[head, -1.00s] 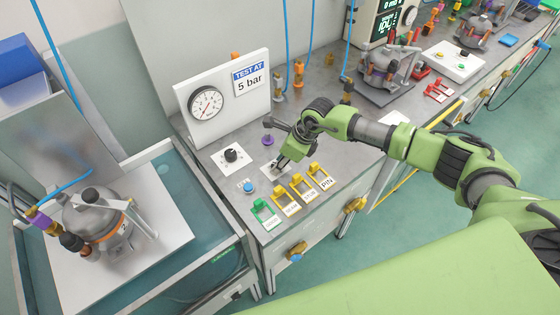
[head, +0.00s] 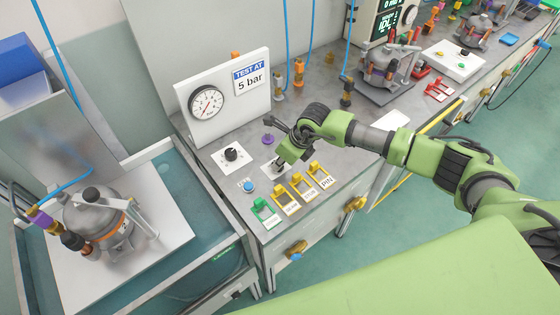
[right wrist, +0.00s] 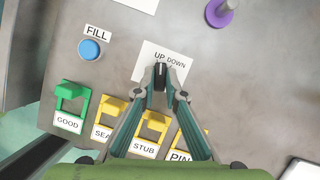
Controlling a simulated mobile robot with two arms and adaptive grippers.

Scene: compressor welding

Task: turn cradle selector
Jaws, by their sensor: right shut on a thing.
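The cradle selector is a small dark knob (right wrist: 160,76) on a white plate (right wrist: 146,58) marked UP and DOWN, in the right wrist view. My right gripper (right wrist: 161,80) is shut on the knob, with its two fingers on either side, and they hide most of it. In the head view my right gripper (head: 279,164) reaches down onto the same plate, and the knob is hidden there. My left gripper is not in view.
A blue FILL button (right wrist: 90,50) and a purple knob (right wrist: 220,12) are near. Green (right wrist: 70,98) and yellow (right wrist: 108,110) brackets line the bench front. A gauge board (head: 225,95) stands behind. A compressor (head: 95,218) sits over the tank at left.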

